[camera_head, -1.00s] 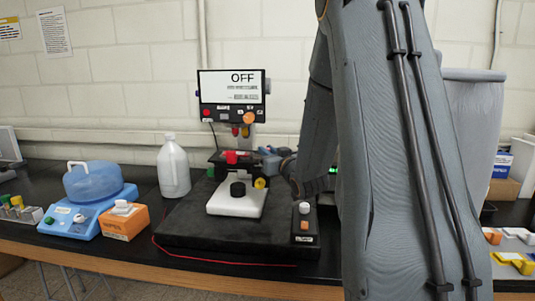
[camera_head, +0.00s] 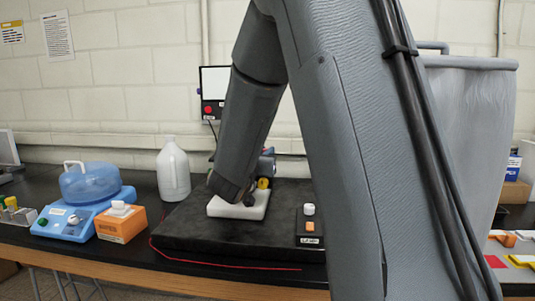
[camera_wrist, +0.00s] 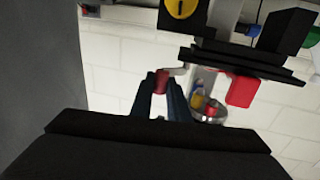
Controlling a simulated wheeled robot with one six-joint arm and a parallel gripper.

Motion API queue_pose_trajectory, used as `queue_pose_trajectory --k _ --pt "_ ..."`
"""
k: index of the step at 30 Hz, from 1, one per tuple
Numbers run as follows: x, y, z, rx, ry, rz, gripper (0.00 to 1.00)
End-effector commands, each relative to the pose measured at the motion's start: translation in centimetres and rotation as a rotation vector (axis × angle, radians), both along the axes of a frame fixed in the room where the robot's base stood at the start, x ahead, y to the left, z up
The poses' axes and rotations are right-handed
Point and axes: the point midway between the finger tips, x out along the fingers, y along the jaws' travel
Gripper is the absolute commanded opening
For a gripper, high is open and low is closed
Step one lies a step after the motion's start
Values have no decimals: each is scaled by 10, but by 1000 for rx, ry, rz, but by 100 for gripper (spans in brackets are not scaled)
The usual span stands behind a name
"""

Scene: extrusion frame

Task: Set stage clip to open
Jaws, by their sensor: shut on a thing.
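In the wrist view, my gripper (camera_wrist: 164,98) has its two dark fingers closed around a small red tab (camera_wrist: 161,82). A short pale bar runs from beside the tab toward the black stage (camera_wrist: 240,62), so the tab looks like the stage clip. Whether the clip is at open or closed cannot be told. A larger red block (camera_wrist: 241,91) hangs at the stage edge, to the right of my fingers. In the head view my arm covers the stage, clip and fingertips; the white microscope base (camera_head: 227,209) shows below my wrist.
The microscope stands on a black mat (camera_head: 190,232) with a red cord along its front. A control box (camera_head: 310,228) is at its right. A white jug (camera_head: 173,170), an orange box (camera_head: 120,224) and a blue device (camera_head: 78,229) stand left. A grey bin (camera_head: 470,130) is at right.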

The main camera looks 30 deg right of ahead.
Motion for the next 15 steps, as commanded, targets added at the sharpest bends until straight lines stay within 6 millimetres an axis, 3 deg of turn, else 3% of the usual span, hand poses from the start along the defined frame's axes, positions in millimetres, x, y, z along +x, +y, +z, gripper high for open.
queue_pose_trajectory --k 15 --pt "0 11 2 -1 -4 -264 0"
